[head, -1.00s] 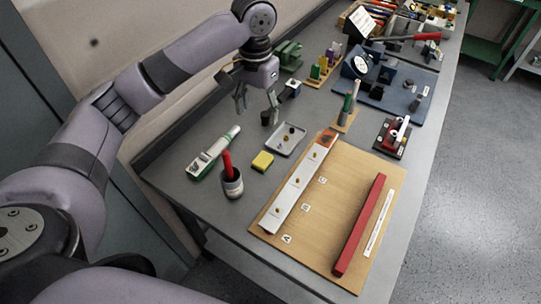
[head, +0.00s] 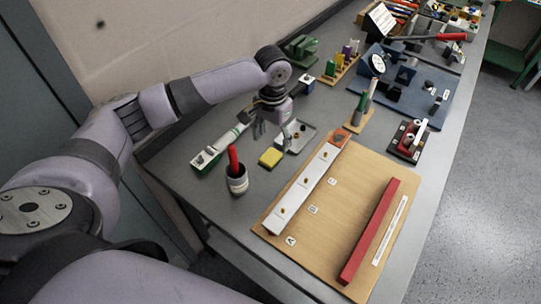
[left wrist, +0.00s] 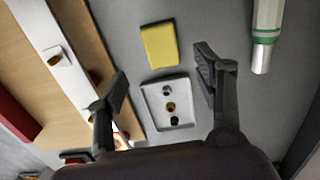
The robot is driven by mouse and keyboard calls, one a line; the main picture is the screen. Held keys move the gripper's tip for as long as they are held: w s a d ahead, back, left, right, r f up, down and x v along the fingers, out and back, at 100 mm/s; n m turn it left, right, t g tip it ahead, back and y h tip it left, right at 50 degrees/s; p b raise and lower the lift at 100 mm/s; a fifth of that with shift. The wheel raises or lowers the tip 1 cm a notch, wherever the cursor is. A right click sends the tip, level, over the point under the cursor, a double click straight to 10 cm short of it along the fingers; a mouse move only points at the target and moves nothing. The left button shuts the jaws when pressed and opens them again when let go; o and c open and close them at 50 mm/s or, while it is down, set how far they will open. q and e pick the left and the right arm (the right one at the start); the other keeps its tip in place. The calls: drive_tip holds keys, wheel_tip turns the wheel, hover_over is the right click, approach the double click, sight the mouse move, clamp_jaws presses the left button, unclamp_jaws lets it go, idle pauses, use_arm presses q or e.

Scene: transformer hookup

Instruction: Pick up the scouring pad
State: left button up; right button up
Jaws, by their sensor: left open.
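The scouring pad is a small yellow block (head: 271,157) lying flat on the grey bench, between the dark cup with a red handle and the small tray. In the left wrist view the yellow pad (left wrist: 160,45) lies beyond the fingertips, near the top middle. My left gripper (head: 272,133) is open and empty, above the bench just behind the pad and beside the tray. In the left wrist view its two fingers (left wrist: 160,68) are spread wide, one on each side of the tray. The pad is apart from both fingers. My right gripper is not in view.
The small tray (head: 309,135) holds several small parts. A dark cup (head: 237,183) with a red handle stands left of the pad. A white-and-green tube (head: 207,157) lies behind it. A wooden board (head: 335,225) with a white strip and red bar lies to the right.

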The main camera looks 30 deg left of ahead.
sight(270, 156)
use_arm(q)
wheel_tip(270, 156, down, 2)
drive_tip(key=shift+w+f, duration=0.1)
drive_tip(key=shift+f+p, duration=0.45)
drive_tip(key=f, duration=0.1)
drive_tip(key=f+p, duration=0.1)
drive_tip(key=f, duration=0.1)
drive_tip(key=shift+s+a+f, duration=0.2)
drive_tip(key=shift+s+f, duration=0.1)
drive_tip(key=shift+f, duration=0.45)
drive_tip(key=c, duration=0.9)
drive_tip(key=shift+r, duration=0.5)
drive_tip(key=shift+r+b, duration=1.65)
drive_tip(key=shift+r, duration=7.9)
